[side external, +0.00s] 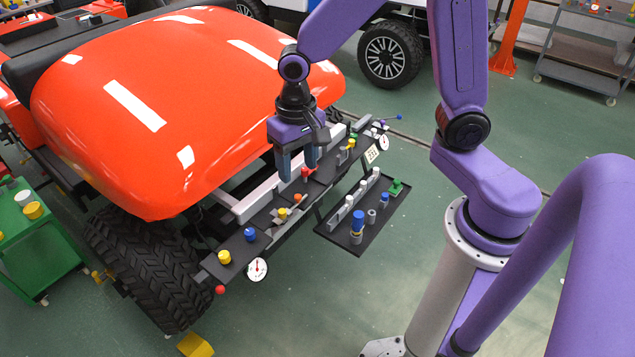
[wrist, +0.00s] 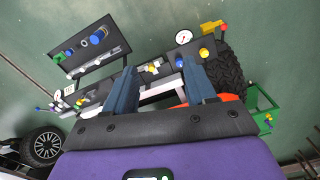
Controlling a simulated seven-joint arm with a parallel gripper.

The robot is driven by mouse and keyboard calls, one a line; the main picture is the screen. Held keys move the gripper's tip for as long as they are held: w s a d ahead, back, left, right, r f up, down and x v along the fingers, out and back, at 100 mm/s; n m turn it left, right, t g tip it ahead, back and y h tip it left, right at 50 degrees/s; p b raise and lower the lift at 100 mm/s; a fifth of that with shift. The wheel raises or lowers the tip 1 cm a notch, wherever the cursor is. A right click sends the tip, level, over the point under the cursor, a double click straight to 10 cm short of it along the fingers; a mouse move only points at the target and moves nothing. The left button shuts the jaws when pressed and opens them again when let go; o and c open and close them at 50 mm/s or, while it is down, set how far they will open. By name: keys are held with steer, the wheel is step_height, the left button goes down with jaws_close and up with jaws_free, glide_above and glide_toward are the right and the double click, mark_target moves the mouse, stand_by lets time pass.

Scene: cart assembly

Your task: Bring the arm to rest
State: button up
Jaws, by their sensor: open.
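My gripper (side external: 298,168) is open above the middle of the long black rail board (side external: 232,262) at the front of the cart. Its two blue fingers point down, with a red knob (side external: 305,173) close to one fingertip in the side view. I cannot tell whether they touch. In the wrist view my gripper (wrist: 158,80) shows its fingers wide apart, with nothing held between them. My arm is bent over the board from the right.
The orange cart body (side external: 180,85) rises just left of my gripper. A black tray (side external: 338,238) with blue, grey and green parts stands right of the board. A blue knob (side external: 250,235), a yellow knob (side external: 224,257) and a dial gauge (side external: 257,269) sit at its near end. Open floor lies beyond.

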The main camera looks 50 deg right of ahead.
steer(key=s+d+r+n, duration=0.2)
steer(key=s+n, duration=0.5)
steer(key=s, duration=0.2)
steer(key=s+d+r+n, duration=0.2)
steer(key=s+r+n, duration=0.1)
steer(key=s+n, duration=0.5)
steer(key=shift+s+d, duration=0.35)
steer(key=shift+s, duration=0.65)
